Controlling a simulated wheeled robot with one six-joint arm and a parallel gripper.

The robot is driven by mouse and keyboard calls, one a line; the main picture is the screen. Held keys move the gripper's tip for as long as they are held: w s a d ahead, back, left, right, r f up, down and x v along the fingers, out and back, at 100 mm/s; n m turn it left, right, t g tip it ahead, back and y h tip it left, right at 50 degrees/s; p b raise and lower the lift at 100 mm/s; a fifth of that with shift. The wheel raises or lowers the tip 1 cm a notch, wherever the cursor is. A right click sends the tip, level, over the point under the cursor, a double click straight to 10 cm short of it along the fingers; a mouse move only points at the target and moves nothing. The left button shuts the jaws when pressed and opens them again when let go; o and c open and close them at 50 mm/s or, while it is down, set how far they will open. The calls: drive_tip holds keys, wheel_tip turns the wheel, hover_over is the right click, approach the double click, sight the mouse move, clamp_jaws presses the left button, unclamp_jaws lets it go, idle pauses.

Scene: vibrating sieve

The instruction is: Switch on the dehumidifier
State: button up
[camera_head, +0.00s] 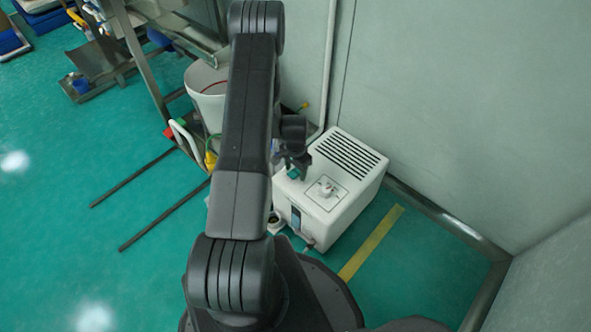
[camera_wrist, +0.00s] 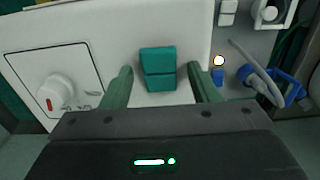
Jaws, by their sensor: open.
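The dehumidifier (camera_head: 357,196) is a white box with a slatted vent on top, standing on the floor by the wall. Its white top (camera_wrist: 110,30) fills much of the wrist view. A teal rocker switch (camera_wrist: 158,86) sits near its edge; a teal patch, apparently this switch (camera_head: 293,173), shows in the head view. A white dial with a red mark (camera_wrist: 55,93) lies to the left of the switch. My gripper (camera_wrist: 161,72) is open, its two green fingers on either side of the switch; I cannot tell whether they touch the surface. In the head view my gripper (camera_head: 297,160) is small and dark.
A small lit lamp (camera_wrist: 219,60) and a blue fitting with a grey cable (camera_wrist: 285,88) are at the right of the wrist view. A white bucket (camera_head: 207,90) and a metal frame (camera_head: 145,70) stand to the left. A yellow floor strip (camera_head: 370,245) runs beside the dehumidifier.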

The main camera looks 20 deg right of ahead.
sight(292, 175)
drive_tip(key=shift+c, duration=0.2)
drive_tip(key=c, duration=0.9)
drive_tip(key=b, duration=0.2)
drive_tip(key=shift+f+h+b, duration=0.25)
drive_tip(key=shift+h+b, duration=0.05)
drive_tip(key=shift+b, duration=0.1)
drive_tip(key=shift+c, duration=0.2)
drive_tip(key=shift+a+b, duration=0.1)
drive_tip(key=shift+b, duration=0.35)
drive_tip(key=shift+r+h+b, duration=0.25)
drive_tip(key=shift+h+b, duration=0.05)
drive_tip(key=shift+b, duration=0.05)
drive_tip(key=o, duration=1)
drive_tip(key=shift+r, duration=0.1)
drive_tip(key=r+p, duration=0.1)
drive_tip(key=r, duration=0.3)
drive_tip(key=a+r+p, duration=0.1)
drive_tip(key=r, duration=0.4)
drive_tip(key=r+p, duration=0.2)
drive_tip(key=r, duration=0.2)
drive_tip(key=shift+s+a+r, duration=0.2)
drive_tip(key=shift+s+r, duration=0.1)
drive_tip(key=shift+s, duration=0.05)
